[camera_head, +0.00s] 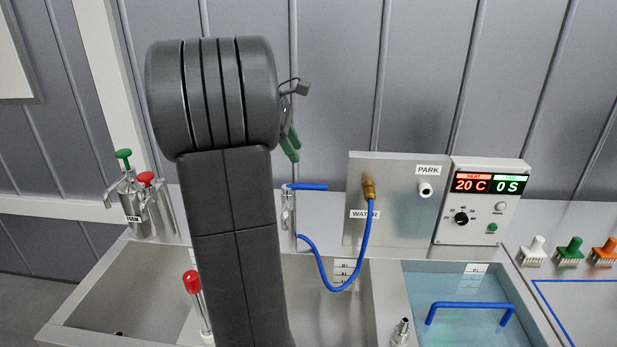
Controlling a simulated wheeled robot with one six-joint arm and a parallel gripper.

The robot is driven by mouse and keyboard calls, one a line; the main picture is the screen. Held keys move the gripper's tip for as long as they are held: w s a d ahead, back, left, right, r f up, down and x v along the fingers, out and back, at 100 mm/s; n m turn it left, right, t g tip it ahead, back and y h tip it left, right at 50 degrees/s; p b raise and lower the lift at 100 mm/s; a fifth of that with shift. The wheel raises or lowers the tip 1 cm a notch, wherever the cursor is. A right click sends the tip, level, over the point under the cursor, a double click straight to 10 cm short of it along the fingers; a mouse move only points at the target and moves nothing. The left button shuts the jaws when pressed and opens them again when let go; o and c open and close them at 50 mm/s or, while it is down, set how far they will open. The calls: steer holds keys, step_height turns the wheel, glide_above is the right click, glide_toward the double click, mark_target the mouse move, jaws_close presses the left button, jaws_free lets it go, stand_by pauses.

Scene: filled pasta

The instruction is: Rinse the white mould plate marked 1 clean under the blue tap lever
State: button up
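The blue tap lever (308,187) sits on top of a metal tap (289,215) behind the sink, just right of my arm. It points to the right. My arm fills the centre-left and hides part of the sink. A dark, partly seen end with green parts (290,143) shows beyond the arm, above the tap; it looks like my gripper, and its opening cannot be made out. I see no white mould plate marked 1; it may be hidden behind my arm or out of view.
A blue hose (363,248) loops from a brass fitting beside the WATER label. A water-filled basin (450,330) with a blue handle (470,305) is at right. A red-topped stick (192,284) and FOAM dispenser (133,205) stand left. White, green and orange brushes (570,248) sit far right.

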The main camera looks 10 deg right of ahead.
mark_target(311, 185)
steer(key=x, duration=1.1)
steer(key=shift+w+f+p, duration=0.1)
steer(key=shift+f+p, duration=0.15)
steer(key=shift+p, duration=0.1)
jaws_close()
